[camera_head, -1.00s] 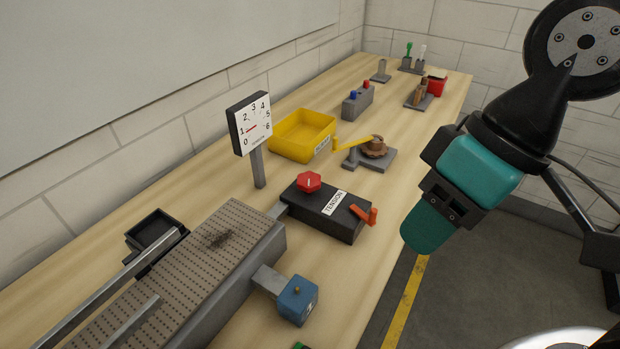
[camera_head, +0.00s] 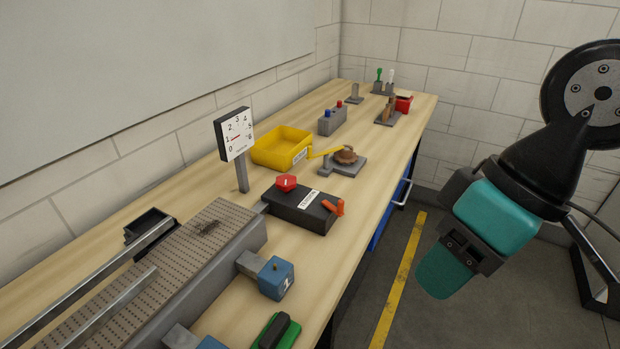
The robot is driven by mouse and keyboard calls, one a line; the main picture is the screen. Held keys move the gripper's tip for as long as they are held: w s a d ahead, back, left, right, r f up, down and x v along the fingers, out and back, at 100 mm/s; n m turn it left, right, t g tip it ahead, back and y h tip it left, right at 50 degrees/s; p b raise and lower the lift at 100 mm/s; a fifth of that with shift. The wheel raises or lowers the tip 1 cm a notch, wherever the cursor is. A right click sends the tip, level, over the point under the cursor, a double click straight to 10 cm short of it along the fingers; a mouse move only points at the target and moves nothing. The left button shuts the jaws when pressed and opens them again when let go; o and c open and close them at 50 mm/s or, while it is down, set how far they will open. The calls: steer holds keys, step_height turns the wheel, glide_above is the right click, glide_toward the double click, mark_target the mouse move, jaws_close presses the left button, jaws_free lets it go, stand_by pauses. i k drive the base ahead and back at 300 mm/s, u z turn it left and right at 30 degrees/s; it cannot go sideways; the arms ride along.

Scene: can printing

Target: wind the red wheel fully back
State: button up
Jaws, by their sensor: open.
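The red wheel (camera_head: 287,182) sits on top of the black tension box (camera_head: 306,211) on the bench, at the box's left end. A white label and an orange lever (camera_head: 335,207) are on the box's right side. The dial gauge (camera_head: 235,134) stands on a post behind the box; its red needle points near 1. My gripper (camera_head: 445,272) hangs over the floor to the right of the bench, well apart from the wheel. It is empty; its jaws show edge-on.
A perforated conveyor bed (camera_head: 165,262) with rails lies at left. Blue blocks and a green-based block (camera_head: 277,332) are at the front. A yellow bin (camera_head: 268,150), a yellow-armed fixture (camera_head: 345,163) and a grey block (camera_head: 331,121) stand farther back. Floor right of the bench is clear.

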mark_target(285, 183)
steer(key=z, duration=0.15)
steer(key=i, duration=0.9)
steer(key=u, duration=0.9)
